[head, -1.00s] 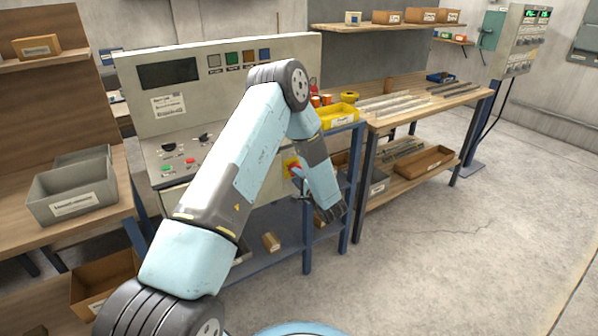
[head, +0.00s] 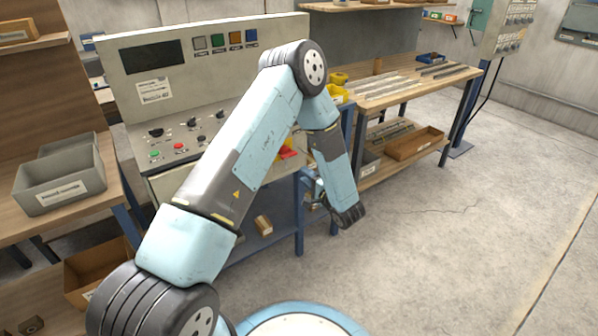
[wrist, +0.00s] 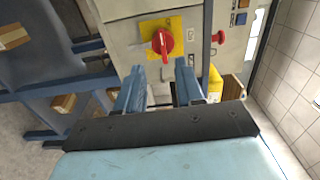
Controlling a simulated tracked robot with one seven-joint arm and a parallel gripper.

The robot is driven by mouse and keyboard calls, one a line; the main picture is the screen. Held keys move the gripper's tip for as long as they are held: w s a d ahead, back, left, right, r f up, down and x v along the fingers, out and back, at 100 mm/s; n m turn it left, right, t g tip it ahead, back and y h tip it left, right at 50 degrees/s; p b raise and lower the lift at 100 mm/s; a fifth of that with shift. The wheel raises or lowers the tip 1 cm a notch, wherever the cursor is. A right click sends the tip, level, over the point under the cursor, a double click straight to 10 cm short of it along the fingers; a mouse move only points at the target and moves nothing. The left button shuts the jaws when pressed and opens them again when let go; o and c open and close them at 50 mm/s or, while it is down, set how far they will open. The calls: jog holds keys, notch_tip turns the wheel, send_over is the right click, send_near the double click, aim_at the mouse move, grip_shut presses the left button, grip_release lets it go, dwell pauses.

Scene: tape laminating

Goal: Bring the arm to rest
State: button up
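My arm (head: 240,155) is raised and bent at the elbow, its outer part hanging down in front of the control panel's right side. My gripper (wrist: 158,75) shows two blue fingers standing apart with nothing between them, so it is open and empty. In the head view it is mostly hidden behind my arm. A red rotary switch on a yellow plate (wrist: 162,42) is beyond the fingertips in the wrist view. Contact with it is not seen.
The control panel (head: 215,75) stands behind my arm. A grey bin (head: 60,180) is on the left bench. A workbench with strips (head: 410,82) is at the back right. A blue-framed rack (head: 270,235) is below the panel. The floor (head: 480,240) at right is clear.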

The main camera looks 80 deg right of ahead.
jog(key=shift+v, duration=0.8)
